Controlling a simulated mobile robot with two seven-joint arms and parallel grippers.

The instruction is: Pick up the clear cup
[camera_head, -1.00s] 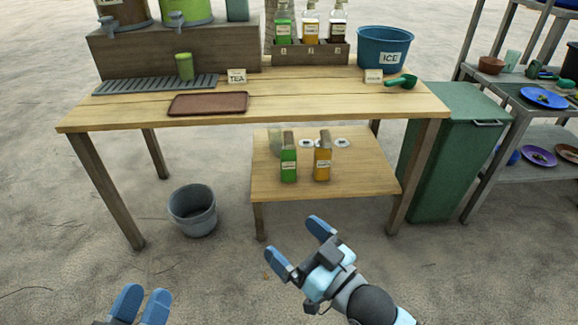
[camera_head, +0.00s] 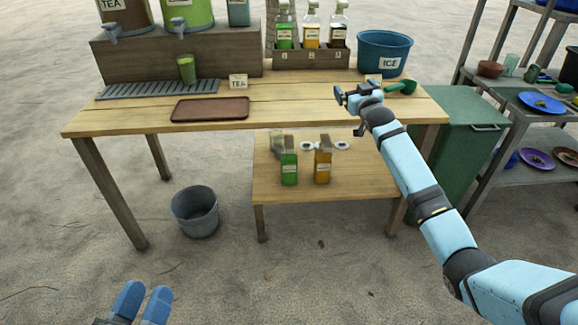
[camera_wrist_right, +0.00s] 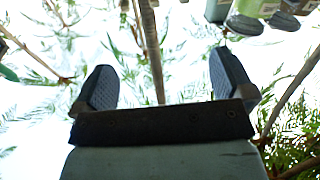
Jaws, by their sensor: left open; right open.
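A see-through cup (camera_head: 278,142) stands on the lower shelf, partly hidden behind a green bottle (camera_head: 289,167). A green-looking cup (camera_head: 187,71) stands on the drip tray (camera_head: 155,90), and a pale translucent cup (camera_head: 511,65) is on the rack at right. I cannot tell for sure which is the clear cup meant. My right gripper (camera_head: 347,94) is above the tabletop in front of the ice bucket, away from these cups. Its fingers (camera_wrist_right: 165,88) are spread and empty in the right wrist view. My left gripper (camera_head: 141,303) is open and empty at the bottom left.
The table (camera_head: 285,96) carries a brown tray (camera_head: 210,109), a tea sign (camera_head: 238,81), bottles in a wooden holder (camera_head: 310,58), the ice bucket (camera_head: 384,53) and a green scoop (camera_head: 401,88). A grey bucket (camera_head: 196,211) is on the ground. A green bin (camera_head: 463,150) stands at right.

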